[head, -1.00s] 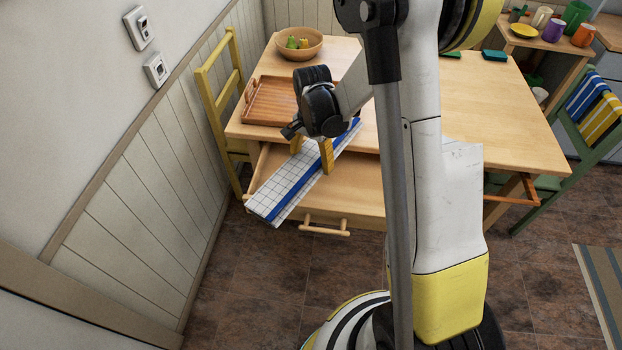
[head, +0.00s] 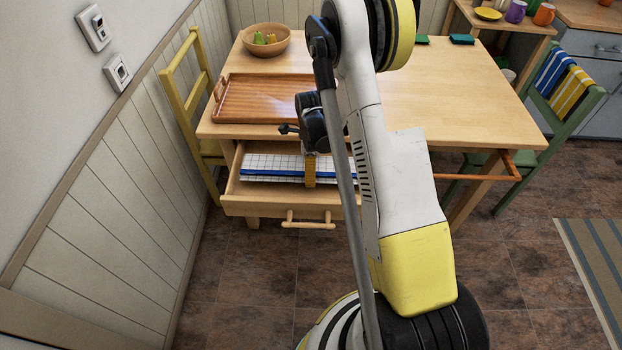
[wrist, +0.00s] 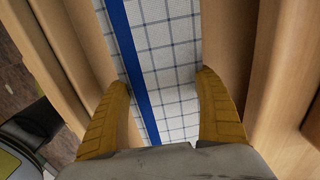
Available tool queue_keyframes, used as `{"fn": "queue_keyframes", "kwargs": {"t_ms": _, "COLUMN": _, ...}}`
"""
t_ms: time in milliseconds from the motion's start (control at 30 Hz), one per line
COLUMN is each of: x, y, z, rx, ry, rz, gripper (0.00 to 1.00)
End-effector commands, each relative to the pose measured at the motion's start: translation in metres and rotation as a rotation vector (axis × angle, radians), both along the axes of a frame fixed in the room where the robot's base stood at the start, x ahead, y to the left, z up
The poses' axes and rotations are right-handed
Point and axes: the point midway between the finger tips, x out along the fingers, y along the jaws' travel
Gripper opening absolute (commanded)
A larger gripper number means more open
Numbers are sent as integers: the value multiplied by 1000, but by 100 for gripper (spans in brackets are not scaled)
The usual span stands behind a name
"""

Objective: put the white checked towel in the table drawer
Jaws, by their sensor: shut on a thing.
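The white checked towel (head: 268,163), folded long with a blue stripe, lies lengthwise within the open table drawer (head: 270,203) in the head view. My gripper (head: 310,170) is at the towel's right part, its yellow fingers reaching down into the drawer. In the wrist view my gripper (wrist: 160,112) is shut on the towel (wrist: 170,50), with one finger at each long edge. The drawer's wooden walls (wrist: 262,70) run along both sides of it. Whether the towel touches the drawer floor cannot be told. Its right end is hidden behind my arm.
On the table (head: 440,90) are a wooden tray (head: 255,100) and a bowl (head: 267,42). A yellow chair (head: 185,100) stands close on the left by the wall. A green chair (head: 540,140) with striped towels is at the right. Floor in front of the drawer is clear.

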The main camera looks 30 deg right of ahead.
Motion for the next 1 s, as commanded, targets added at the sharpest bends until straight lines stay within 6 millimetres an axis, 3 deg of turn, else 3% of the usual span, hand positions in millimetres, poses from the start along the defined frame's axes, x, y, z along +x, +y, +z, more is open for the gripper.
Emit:
{"fn": "queue_keyframes", "kwargs": {"t_ms": 200, "x": 0, "y": 0, "z": -33, "rx": 0, "ry": 0, "rz": 1, "gripper": 44}}
{"fn": "queue_keyframes", "kwargs": {"t_ms": 567, "x": 0, "y": 0, "z": -35, "rx": 0, "ry": 0, "rz": 2, "gripper": 44}}
{"fn": "queue_keyframes", "kwargs": {"t_ms": 600, "x": 0, "y": 0, "z": -36, "rx": 0, "ry": 0, "rz": 2, "gripper": 80}}
{"fn": "queue_keyframes", "kwargs": {"t_ms": 667, "x": 0, "y": 0, "z": -35, "rx": 0, "ry": 0, "rz": 2, "gripper": 98}}
{"fn": "queue_keyframes", "kwargs": {"t_ms": 1000, "x": 0, "y": 0, "z": -27, "rx": 0, "ry": 0, "rz": 2, "gripper": 100}}
